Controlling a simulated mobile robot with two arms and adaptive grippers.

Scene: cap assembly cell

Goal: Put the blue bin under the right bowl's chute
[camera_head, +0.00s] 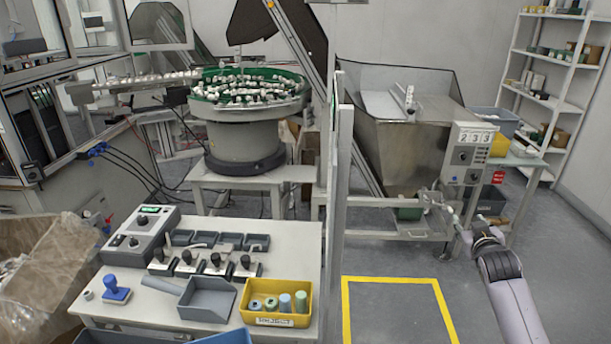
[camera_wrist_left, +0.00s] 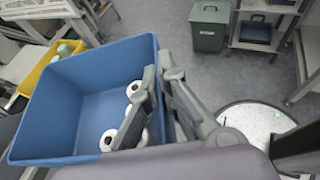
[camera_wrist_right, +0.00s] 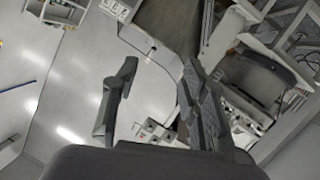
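The blue bin (camera_wrist_left: 85,85) is large and open-topped in the left wrist view, with a few white rolls or caps inside. My left gripper (camera_wrist_left: 160,75) has one finger inside its near wall and one outside, shut on the rim. Only a blue edge of it (camera_head: 130,337) shows at the bottom of the head view; my left gripper is out of that view. A round bowl (camera_head: 247,90) full of white and green parts stands at the back; a chute under it cannot be made out. My right gripper (camera_wrist_right: 160,75) is open and empty; in the head view (camera_head: 450,208) it is by the steel hopper.
A steel hopper (camera_head: 405,140) with a 233 panel stands at right, a green bin (camera_head: 408,213) below it. A yellow-taped floor area (camera_head: 395,280) is clear. A white table (camera_head: 290,240) holds a yellow bin (camera_head: 300,290), tools and a control box. A post (camera_head: 340,180) separates the stations.

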